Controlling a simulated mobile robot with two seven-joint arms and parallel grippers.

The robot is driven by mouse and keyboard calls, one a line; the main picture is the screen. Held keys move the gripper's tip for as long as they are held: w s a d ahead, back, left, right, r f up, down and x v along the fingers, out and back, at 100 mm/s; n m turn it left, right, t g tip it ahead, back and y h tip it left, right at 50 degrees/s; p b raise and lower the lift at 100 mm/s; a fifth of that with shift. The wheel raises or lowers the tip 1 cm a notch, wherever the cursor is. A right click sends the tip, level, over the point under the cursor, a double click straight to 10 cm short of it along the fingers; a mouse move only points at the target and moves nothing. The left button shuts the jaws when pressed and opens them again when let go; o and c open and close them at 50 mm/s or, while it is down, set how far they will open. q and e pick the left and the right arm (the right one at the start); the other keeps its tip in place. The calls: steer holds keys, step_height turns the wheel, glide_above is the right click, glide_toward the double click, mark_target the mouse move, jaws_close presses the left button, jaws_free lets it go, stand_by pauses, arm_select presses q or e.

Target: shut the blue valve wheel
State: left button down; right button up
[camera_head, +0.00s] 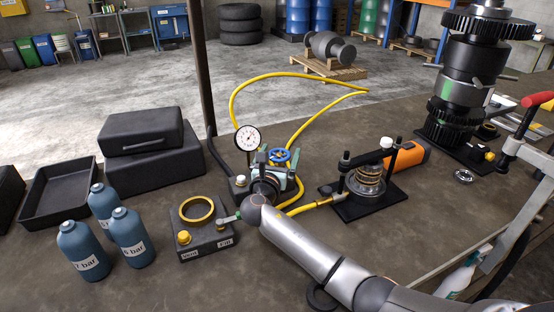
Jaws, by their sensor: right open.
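The blue valve wheel (280,156) sits on top of a pale grey-green fitting near the middle of the bench, beside a round dial gauge (247,138). My right arm comes in from the bottom right, and its wrist ends just in front of the fitting. My right gripper (266,181) is open, just in front of and below the wheel. Its fingers are hard to tell apart from the fitting, and I cannot tell whether they touch it. The wrist hides the lower part of the fitting. My left gripper is not in view.
A dark box with a yellow ring (197,210) stands left of my wrist. Blue bottles (128,238) and black cases (150,160) are at left. A yellow hose (235,88) loops behind the wheel. A spring fixture (367,182) and a tall gear assembly (468,75) stand at right.

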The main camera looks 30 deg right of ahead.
steer(key=v, duration=1.2)
steer(key=shift+s+b, duration=0.15)
steer(key=shift+b, duration=0.2)
steer(key=shift+a, duration=0.1)
